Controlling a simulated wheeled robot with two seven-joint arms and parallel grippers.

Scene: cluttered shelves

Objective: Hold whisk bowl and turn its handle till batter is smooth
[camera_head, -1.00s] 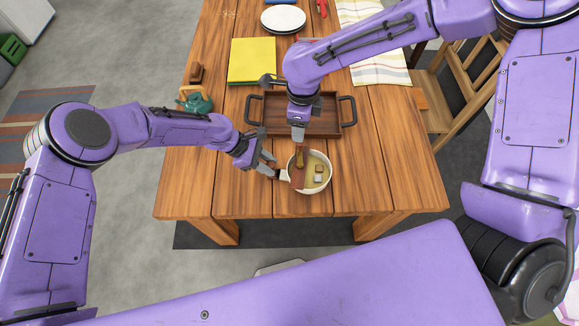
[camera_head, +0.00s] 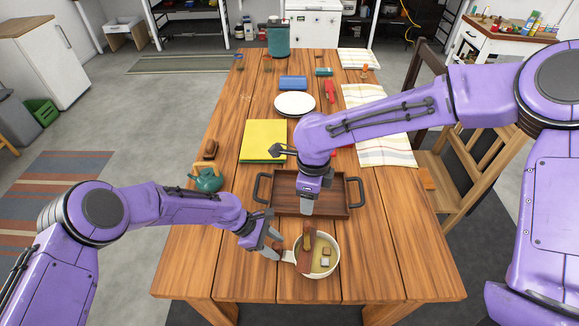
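A pale round bowl (camera_head: 334,268) with a side handle (camera_head: 289,256) sits near the front of the wooden table. It holds yellowish contents, two small cubes (camera_head: 325,257) and a reddish-brown, stick-like piece (camera_head: 306,262) that leans over its rim. My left gripper (camera_head: 275,246) is at the handle from the left. Its fingers are apart around or beside the handle end; a firm grip cannot be made out. My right gripper (camera_head: 307,211) points down just behind the bowl, above the tray's front edge. Its fingertips overlap in view, so its opening and any contact with the stick are unclear.
A brown tray (camera_head: 355,190) with black handles lies behind the bowl. A green teapot (camera_head: 207,178), yellow book (camera_head: 264,140) and white plate (camera_head: 295,104) stand farther back. A wooden chair (camera_head: 461,187) is at the right. The tabletop right of the bowl is clear.

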